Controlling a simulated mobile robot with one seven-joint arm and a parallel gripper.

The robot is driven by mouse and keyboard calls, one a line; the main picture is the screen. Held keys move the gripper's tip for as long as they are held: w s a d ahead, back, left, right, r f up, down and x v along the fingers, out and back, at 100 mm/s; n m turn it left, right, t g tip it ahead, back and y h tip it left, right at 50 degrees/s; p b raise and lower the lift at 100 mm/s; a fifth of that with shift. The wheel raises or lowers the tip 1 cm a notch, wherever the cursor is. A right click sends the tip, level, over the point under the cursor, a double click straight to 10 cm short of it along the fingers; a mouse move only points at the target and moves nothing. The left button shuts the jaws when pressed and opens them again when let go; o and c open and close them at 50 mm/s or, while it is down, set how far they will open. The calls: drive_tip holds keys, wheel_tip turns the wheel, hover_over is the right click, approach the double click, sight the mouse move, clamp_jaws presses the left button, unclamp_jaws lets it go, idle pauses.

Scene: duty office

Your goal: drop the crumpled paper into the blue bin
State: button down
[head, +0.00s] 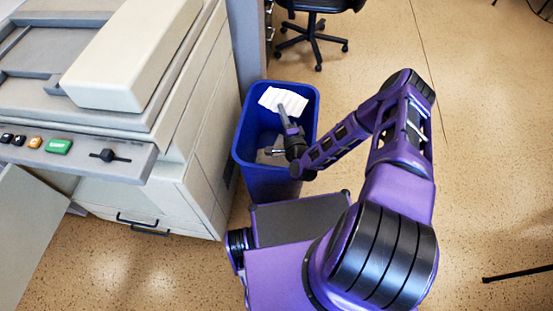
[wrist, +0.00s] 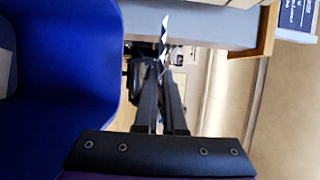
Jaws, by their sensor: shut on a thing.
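The crumpled paper (head: 284,101) is a white, creased piece at the tip of my gripper (head: 283,110). In the head view it appears over the far part of the blue bin's opening; its height above the rim is hard to tell. In the wrist view the paper (wrist: 164,36) shows as a thin white sliver at the ends of my gripper's (wrist: 163,70) closed fingers. The blue bin (head: 254,122) stands upright and open on the floor. In the wrist view the bin (wrist: 65,60) fills the left side, beside the fingers.
A pale grey item (head: 269,152) lies inside the bin, partly hidden by my wrist. A large copier (head: 185,150) stands close to the bin's left. A black office chair (head: 316,32) is behind, at the top. The speckled floor (head: 480,150) to the right is mostly clear.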

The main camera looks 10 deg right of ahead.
drive_tip(key=c, duration=0.9)
unclamp_jaws()
drive_tip(key=s, duration=0.5)
drive_tip(key=s+d, duration=0.1)
drive_tip(key=s, duration=0.5)
drive_tip(key=s+p, duration=0.1)
drive_tip(key=s, duration=0.5)
drive_tip(key=shift+s+d, duration=0.2)
drive_tip(key=shift+d, duration=0.2)
